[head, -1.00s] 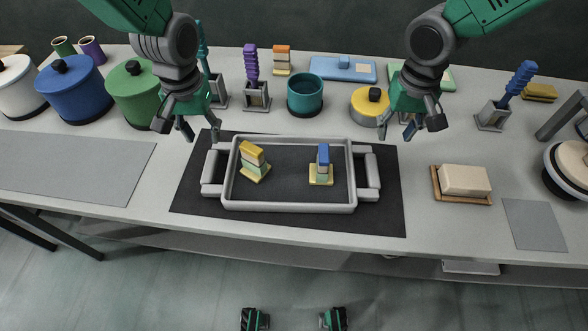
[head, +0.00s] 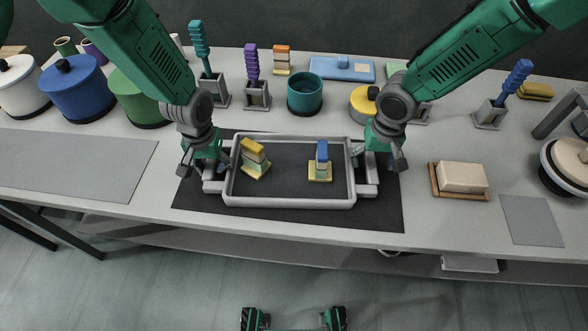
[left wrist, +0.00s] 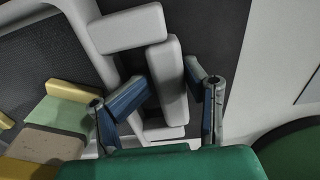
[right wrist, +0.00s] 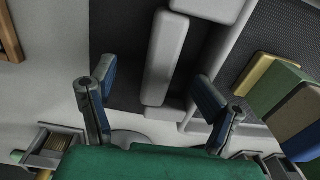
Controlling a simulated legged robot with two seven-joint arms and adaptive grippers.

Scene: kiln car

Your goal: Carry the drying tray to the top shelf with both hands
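The grey drying tray (head: 290,204) lies level on a dark mat (head: 190,198) on the table. It carries a yellow-topped block stack (head: 254,160), which leans, and a blue-topped one (head: 321,163). My left gripper (head: 206,167) is over the tray's left handle. In the left wrist view its open fingers are on either side of the pale handle bar (left wrist: 166,80), with gaps. My right gripper (head: 380,162) is over the right handle. In the right wrist view its open fingers flank that handle bar (right wrist: 165,60), apart from it. No upper shelf is in view.
Lidded pots (head: 75,88) stand at the back left. A teal bowl (head: 305,93), a yellow pot (head: 362,102) and upright tools in holders (head: 252,80) stand behind the tray. A cream block (head: 462,177) on a board is to the right. A grey mat (head: 70,165) at left is bare.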

